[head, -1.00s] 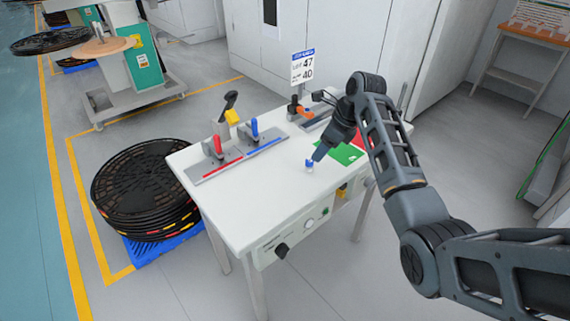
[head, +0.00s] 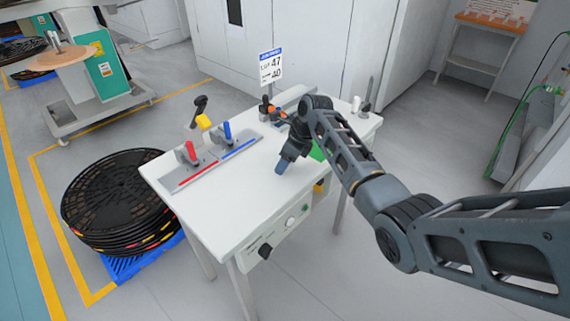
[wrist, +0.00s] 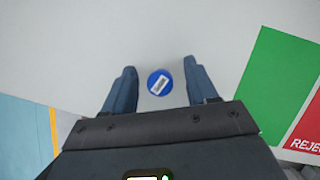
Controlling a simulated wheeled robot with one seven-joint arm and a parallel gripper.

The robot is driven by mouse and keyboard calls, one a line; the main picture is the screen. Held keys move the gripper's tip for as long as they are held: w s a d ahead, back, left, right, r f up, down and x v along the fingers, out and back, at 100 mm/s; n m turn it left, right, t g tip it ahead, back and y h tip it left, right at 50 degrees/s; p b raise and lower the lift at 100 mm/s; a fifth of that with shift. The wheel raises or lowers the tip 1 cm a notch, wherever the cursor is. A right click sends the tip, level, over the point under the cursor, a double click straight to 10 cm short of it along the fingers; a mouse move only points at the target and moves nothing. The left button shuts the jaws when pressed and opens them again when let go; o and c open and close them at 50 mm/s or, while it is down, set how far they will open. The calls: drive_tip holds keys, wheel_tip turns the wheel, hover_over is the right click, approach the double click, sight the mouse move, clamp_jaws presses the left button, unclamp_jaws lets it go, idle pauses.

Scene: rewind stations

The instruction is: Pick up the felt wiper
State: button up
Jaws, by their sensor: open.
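A small round blue top with a white label, which looks to be the felt wiper (wrist: 160,82), shows in the wrist view, on the white table (head: 225,205). My gripper (wrist: 159,67) is open, with one finger on each side of the blue top and a gap visible on both sides. In the head view my gripper (head: 281,168) points down at the middle of the table and hides the wiper. I cannot tell how far the fingertips are above the tabletop.
A green mat (wrist: 272,85) and red reject mat (wrist: 309,128) lie to the right. Black reels (head: 115,195) are stacked left. The table's front is clear.

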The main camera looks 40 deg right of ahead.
drive_tip(key=shift+c, duration=0.4)
clamp_jaws()
drive_tip(key=shift+r, duration=0.45)
drive_tip(key=v, duration=0.3)
drive_tip(key=shift+w+d+r+b, duration=0.15)
drive_tip(key=shift+r+b, duration=0.15)
drive_tip(key=shift+r, duration=0.15)
drive_tip(key=s+d+r, duration=0.6)
drive_tip(key=s+d, duration=0.1)
drive_tip(key=shift+s+r+b, duration=0.2)
drive_tip(key=shift+s+b, duration=0.2)
drive_tip(key=shift+b, duration=0.05)
drive_tip(key=shift+d, duration=0.1)
